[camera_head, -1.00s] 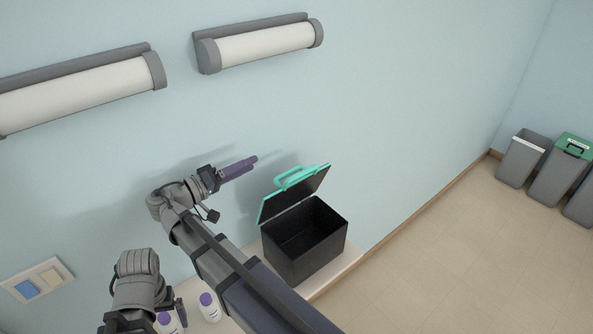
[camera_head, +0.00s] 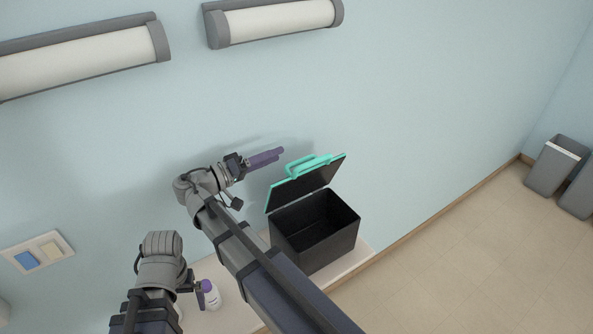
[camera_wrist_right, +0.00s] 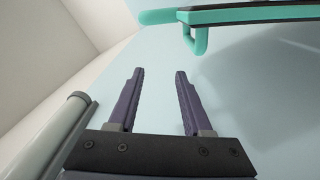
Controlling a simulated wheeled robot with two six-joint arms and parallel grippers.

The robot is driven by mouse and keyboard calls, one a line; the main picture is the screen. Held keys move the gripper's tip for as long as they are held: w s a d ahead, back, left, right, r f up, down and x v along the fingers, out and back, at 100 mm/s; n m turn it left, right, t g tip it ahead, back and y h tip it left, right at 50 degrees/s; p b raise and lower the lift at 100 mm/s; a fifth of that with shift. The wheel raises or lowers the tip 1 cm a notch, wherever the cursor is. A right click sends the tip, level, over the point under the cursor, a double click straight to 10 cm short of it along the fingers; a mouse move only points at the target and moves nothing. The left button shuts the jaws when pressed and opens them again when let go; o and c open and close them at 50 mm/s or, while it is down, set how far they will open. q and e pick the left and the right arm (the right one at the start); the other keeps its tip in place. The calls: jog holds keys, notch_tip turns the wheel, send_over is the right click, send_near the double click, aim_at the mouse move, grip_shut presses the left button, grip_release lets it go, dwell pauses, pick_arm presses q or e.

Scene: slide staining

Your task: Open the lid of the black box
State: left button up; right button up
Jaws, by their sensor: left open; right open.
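The black box (camera_head: 335,250) stands on a pale counter against the wall. Its lid (camera_head: 308,188) is open, tilted up along the wall side, and the dark, seemingly empty inside shows. The lid's teal handle (camera_head: 303,167) faces up and toward the wall. My right gripper (camera_head: 280,153) is open and empty, just left of and beside the handle, apart from it. In the right wrist view its fingers (camera_wrist_right: 156,75) are spread, with the handle (camera_wrist_right: 200,42) beyond them at upper right. My left gripper (camera_head: 196,287) is low at the left, near the bottles, partly hidden; its jaws are open.
A white bottle with a purple cap (camera_head: 211,296) stands on the counter (camera_head: 350,258) beside my left gripper; another is mostly hidden. Grey bins (camera_head: 556,165) stand at the far right. A wall switch plate (camera_head: 38,256) is at the left. The floor at right is clear.

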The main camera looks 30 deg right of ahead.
aim_at(287, 168)
notch_tip(287, 168, down, 6)
jog(key=b, duration=0.5)
jog(key=shift+a, duration=0.15)
jog(key=shift+w+d, duration=0.15)
jog(key=shift+d, duration=1.85)
jog(key=shift+w+d, duration=0.15)
jog(key=shift+d, duration=1.8)
jog(key=shift+c, duration=0.2)
grip_shut()
